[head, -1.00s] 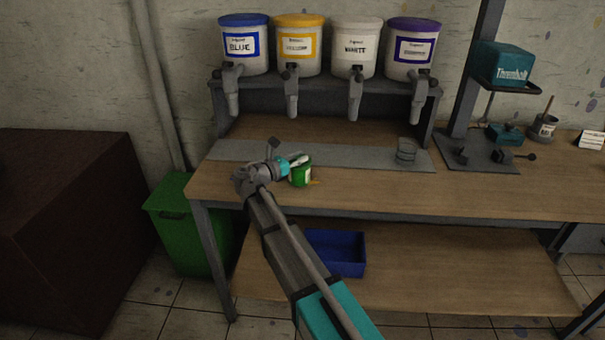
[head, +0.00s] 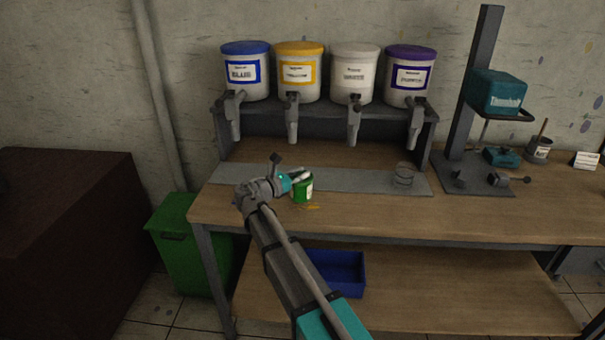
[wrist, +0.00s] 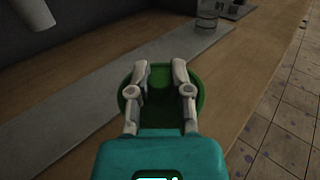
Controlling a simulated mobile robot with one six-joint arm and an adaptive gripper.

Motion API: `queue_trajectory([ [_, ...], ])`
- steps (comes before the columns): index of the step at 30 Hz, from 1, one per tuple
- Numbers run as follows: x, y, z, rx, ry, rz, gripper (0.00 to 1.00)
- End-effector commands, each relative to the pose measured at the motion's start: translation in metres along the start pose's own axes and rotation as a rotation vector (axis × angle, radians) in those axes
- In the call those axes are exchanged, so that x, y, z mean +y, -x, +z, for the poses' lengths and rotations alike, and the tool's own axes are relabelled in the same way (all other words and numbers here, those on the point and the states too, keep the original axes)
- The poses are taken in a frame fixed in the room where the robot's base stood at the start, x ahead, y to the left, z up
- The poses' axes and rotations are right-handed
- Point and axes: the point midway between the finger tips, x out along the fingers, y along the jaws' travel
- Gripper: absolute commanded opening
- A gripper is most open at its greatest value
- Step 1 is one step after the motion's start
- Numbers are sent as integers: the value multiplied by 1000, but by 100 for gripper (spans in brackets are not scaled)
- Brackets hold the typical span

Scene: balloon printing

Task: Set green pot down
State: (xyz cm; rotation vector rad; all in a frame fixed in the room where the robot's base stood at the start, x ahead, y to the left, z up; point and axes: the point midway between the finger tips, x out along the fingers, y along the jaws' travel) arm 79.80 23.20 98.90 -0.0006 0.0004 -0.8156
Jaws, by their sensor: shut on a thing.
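The green pot (head: 302,191) is a small green can with a pale label, upright at the front edge of the grey strip on the workbench. My gripper (head: 299,176) reaches it from the left in the head view and is shut on its upper part. In the wrist view the pot (wrist: 161,78) shows as a round green rim and inside, with the fingers of my gripper (wrist: 162,72) at either side within its outline. Whether its base touches the bench or hangs just above it I cannot tell.
Dispensers labelled blue, yellow, white and purple stand on a grey rack (head: 325,107) behind. A clear cup (head: 403,176) stands on the grey strip (head: 350,179) to the right. The wooden bench (head: 400,208) is mostly free.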

Motion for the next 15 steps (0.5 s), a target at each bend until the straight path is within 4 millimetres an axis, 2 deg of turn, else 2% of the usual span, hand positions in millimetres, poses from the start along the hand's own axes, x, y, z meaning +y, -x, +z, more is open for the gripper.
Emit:
queue_trajectory([
  [1,-8,1,13,-1,0,0,0],
  [12,-44,3,56,-1,0,1,0],
  [15,-70,6,64,-1,0,0,0],
])
